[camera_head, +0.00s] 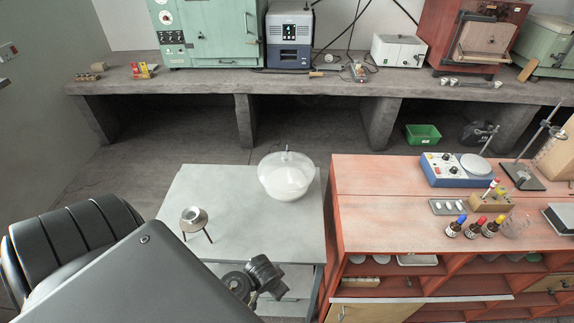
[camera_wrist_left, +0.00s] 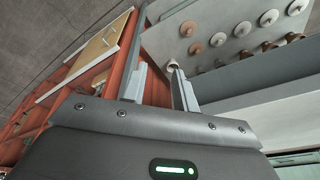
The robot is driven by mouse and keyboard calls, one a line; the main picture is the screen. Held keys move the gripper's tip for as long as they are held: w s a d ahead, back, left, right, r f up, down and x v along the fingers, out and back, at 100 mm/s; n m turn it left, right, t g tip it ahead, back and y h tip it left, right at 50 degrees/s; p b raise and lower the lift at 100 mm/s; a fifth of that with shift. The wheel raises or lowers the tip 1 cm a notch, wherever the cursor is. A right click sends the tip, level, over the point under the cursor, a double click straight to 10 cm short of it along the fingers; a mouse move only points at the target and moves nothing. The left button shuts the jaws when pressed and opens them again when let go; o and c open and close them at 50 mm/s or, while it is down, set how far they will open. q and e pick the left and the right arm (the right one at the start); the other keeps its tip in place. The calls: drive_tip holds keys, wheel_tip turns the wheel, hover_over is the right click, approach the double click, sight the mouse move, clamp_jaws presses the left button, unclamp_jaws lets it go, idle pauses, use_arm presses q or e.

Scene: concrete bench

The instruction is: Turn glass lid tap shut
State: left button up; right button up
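A round glass vessel with a clear domed lid (camera_head: 287,172) stands near the back right of the grey table. A small tap (camera_head: 286,152) sits at the top of the lid; its turn position is too small to tell. The left wrist view does not clearly show vessel or tap. My left gripper (camera_wrist_left: 157,75) is open there, its two fingers apart with nothing held between them. In the head view my dark arm parts fill the lower left, and the left fingers cannot be made out. My right gripper is in neither view.
A small metal dish on a tripod (camera_head: 194,217) stands on the grey table's (camera_head: 240,235) left. A red bench (camera_head: 380,215) with bottles and instruments adjoins at right. In the left wrist view, several brown and white knob-like pieces (camera_wrist_left: 218,40) sit on a grey surface.

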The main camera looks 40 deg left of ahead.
use_arm(q)
drive_tip(key=w+a+r+p, duration=0.25)
drive_tip(key=w+r, duration=0.25)
drive_tip(key=r, duration=0.6)
drive_tip(key=w+a+r+n, duration=0.1)
drive_tip(key=w+a+r, duration=0.1)
drive_tip(key=w, duration=0.3)
drive_tip(key=w+a+r+n+y, duration=0.1)
drive_tip(key=w+a+r+n, duration=0.1)
drive_tip(key=w+a, duration=0.3)
drive_tip(key=w+a+r+n+y, duration=0.1)
drive_tip(key=w+a+r, duration=0.3)
drive_tip(key=w, duration=0.2)
drive_tip(key=shift+r+n, duration=0.25)
drive_tip(key=shift+n, duration=0.05)
drive_tip(key=n, duration=0.4)
approach(287, 149)
drive_tip(key=shift+s+d+r+t+p, duration=0.15)
drive_tip(key=shift+s+r+p, duration=0.1)
drive_tip(key=shift+r, duration=0.2)
drive_tip(key=shift+s+d+r+t+p, duration=0.1)
drive_tip(key=shift+s+r+t+p, duration=0.1)
drive_tip(key=shift+r, duration=0.3)
drive_tip(key=x, duration=1)
drive_tip(key=shift+w+a+p, duration=0.2)
drive_tip(key=shift+a+p, duration=0.1)
drive_tip(key=shift+p, duration=0.05)
clamp_jaws()
